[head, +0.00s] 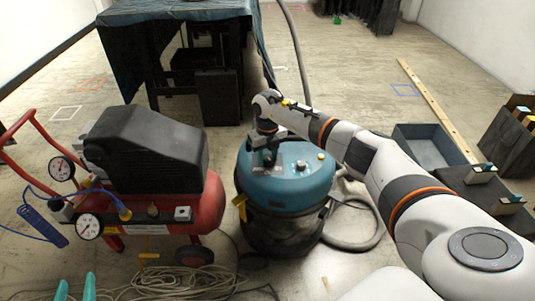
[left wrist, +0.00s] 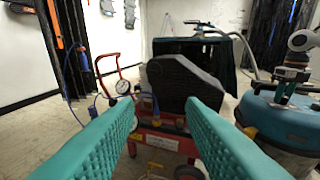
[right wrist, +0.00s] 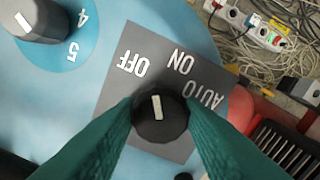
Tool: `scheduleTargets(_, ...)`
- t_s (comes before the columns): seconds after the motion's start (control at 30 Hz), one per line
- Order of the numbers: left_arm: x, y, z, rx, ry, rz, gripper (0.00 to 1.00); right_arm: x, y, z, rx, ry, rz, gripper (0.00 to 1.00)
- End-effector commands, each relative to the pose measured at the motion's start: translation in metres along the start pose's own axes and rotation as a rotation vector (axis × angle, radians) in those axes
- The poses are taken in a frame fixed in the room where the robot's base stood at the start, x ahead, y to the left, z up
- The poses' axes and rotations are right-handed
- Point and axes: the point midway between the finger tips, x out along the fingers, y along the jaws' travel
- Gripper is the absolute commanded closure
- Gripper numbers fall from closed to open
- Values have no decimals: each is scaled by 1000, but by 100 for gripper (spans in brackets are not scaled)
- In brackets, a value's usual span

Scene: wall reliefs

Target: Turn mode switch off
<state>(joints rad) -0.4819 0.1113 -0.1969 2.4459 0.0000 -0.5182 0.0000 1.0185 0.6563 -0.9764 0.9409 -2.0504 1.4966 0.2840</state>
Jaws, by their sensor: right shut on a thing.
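The mode switch (right wrist: 160,132) is a black round knob with a white pointer line, on a grey plate (right wrist: 118,88) marked OFF, ON and AUTO. The pointer aims up the picture, between OFF and ON. My right gripper (right wrist: 160,115) has its teal fingers shut on the knob's two sides. In the head view my right gripper (head: 265,158) reaches down to the top of the blue vacuum (head: 285,188) and hides the switch there. My left gripper (head: 75,288) is open and empty at the lower left; its spread fingers show in the left wrist view (left wrist: 170,115).
A second knob (right wrist: 40,15) with numbers sits beside the plate. A red compressor (head: 207,205) with gauges stands left of the vacuum. Coiled hose and cables (head: 190,280) lie on the floor in front. A draped table (head: 180,12) stands behind, a grey bin (head: 425,145) right.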

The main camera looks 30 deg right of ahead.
Motion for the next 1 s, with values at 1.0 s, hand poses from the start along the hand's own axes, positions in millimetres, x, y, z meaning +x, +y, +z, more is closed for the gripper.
scheduleTargets(1.0,-3,3,-14,1,95,7,64,0,0,0,-469,0,1,87)
